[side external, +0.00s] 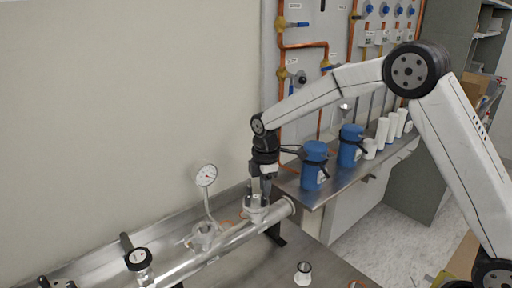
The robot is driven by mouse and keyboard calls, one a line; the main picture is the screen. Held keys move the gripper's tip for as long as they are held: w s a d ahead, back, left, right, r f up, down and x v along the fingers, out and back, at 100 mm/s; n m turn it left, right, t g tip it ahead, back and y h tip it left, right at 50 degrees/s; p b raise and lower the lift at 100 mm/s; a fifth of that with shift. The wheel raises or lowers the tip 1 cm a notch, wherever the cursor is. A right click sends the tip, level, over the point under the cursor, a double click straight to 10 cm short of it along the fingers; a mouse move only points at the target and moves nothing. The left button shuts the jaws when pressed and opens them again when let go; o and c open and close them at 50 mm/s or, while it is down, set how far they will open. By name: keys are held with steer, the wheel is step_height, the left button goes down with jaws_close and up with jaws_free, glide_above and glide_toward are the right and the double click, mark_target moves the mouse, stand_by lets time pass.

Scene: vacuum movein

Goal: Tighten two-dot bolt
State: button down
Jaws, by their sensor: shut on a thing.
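My gripper (260,193) points straight down at the right part of the metal vacuum pipe (186,266). Its fingertips are at the top of an upright flanged port (257,214) near the pipe's right end. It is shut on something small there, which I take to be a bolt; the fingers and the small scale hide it. I cannot make out any dot marks, so I cannot tell which bolt it is.
A pressure gauge (206,176) stands on a thin stem left of the gripper. A black-handled valve (138,258) is at lower left. Blue bottles (315,166) stand on the shelf to the right. A small white-and-black cup-like object (303,273) sits on the table in front.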

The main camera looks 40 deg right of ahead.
steer(key=shift+m, duration=0.3)
steer(key=m, duration=0.3)
steer(key=shift+m, duration=1.7)
steer(key=c, duration=0.6)
jaws_free()
steer(key=shift+r, duration=0.15)
steer(key=shift+r, duration=3.85)
